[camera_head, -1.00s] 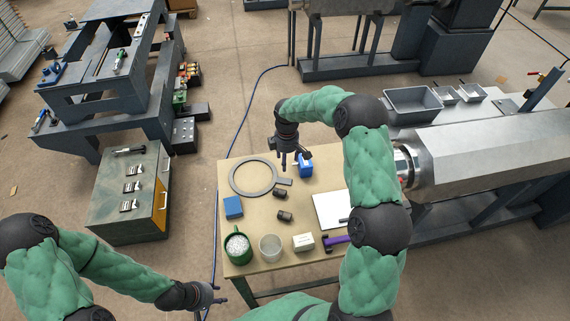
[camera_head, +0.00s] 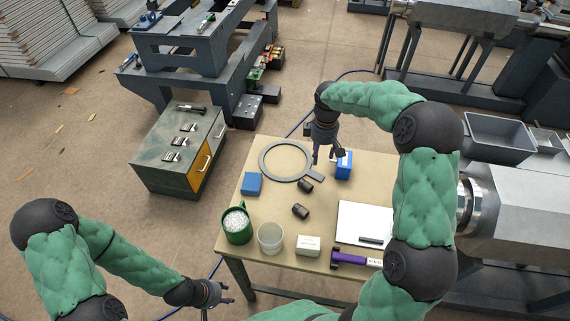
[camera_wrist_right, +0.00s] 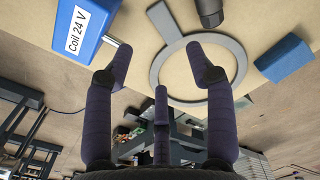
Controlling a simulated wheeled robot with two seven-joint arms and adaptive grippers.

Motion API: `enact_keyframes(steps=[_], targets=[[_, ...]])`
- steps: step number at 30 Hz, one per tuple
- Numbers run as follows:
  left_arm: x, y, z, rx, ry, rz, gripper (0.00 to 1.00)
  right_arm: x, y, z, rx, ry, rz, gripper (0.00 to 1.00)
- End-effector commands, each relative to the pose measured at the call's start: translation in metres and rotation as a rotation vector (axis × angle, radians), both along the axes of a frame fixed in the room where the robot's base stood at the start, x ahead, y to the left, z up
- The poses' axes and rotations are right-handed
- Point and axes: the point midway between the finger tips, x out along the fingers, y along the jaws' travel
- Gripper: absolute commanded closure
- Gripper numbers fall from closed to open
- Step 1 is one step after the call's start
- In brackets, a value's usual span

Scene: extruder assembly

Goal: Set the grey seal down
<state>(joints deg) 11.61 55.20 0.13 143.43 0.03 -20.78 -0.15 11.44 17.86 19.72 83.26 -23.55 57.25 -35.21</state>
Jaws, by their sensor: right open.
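The grey seal, a flat ring with a tab (camera_head: 262,161), lies flat on the table at its back left in the head view. In the right wrist view the ring (camera_wrist_right: 154,78) and its tab (camera_wrist_right: 163,22) show whole enough to see nothing gripping them. My right gripper (camera_head: 326,158) is open and empty above the table, near the tab end of the seal and beside the blue coil. Its spread fingers (camera_wrist_right: 160,72) also show in the right wrist view. My left gripper (camera_head: 222,296) hangs low off the table's front left, fingers apart and empty.
The blue coil box (camera_head: 344,166) stands close right of my right gripper. On the table (camera_head: 262,190) are a blue block (camera_head: 252,183), two black cylinders (camera_head: 300,211), a green mug (camera_head: 236,226), a clear cup (camera_head: 270,238), a white box (camera_head: 308,245), a white sheet (camera_head: 362,219) and a purple-handled tool (camera_head: 350,258).

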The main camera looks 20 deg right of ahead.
Motion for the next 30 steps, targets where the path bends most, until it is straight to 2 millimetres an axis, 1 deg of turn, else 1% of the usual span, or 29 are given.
enact_keyframes(steps=[1,7,9,14,16,21,24,27,30], targets=[[0.0,0.0,-0.003,0.0,-0.001,0.0,0.6,-0.001,0.0,-0.008,0.001,0.004,0.001,0.44],[0.0,0.0,-0.012,0.0,0.0,0.0,0.6,-0.001,0.0,-0.039,0.001,0.004,0.001,0.44],[0.0,0.0,-0.014,0.0,0.0,0.0,0.6,-0.001,0.0,-0.046,0.001,0.003,0.001,0.44],[0.0,0.0,-0.017,0.0,0.0,0.0,0.6,-0.001,0.0,-0.054,0.0,0.003,0.001,0.44],[0.0,0.0,-0.021,0.0,0.0,0.0,0.6,-0.001,0.0,-0.061,0.0,0.004,0.001,0.44],[0.0,0.0,-0.034,0.0,0.0,0.0,0.6,-0.001,0.0,-0.086,0.0,0.003,0.001,0.44],[0.0,0.0,-0.038,0.0,0.001,0.0,0.6,-0.001,0.0,-0.097,0.0,0.003,0.001,0.44],[0.0,0.0,-0.039,0.0,0.001,0.0,0.6,-0.001,0.0,-0.101,0.001,0.001,0.001,0.44],[0.0,0.0,-0.038,0.0,0.0,0.0,0.6,-0.001,0.0,-0.1,0.001,0.001,0.001,0.44]])
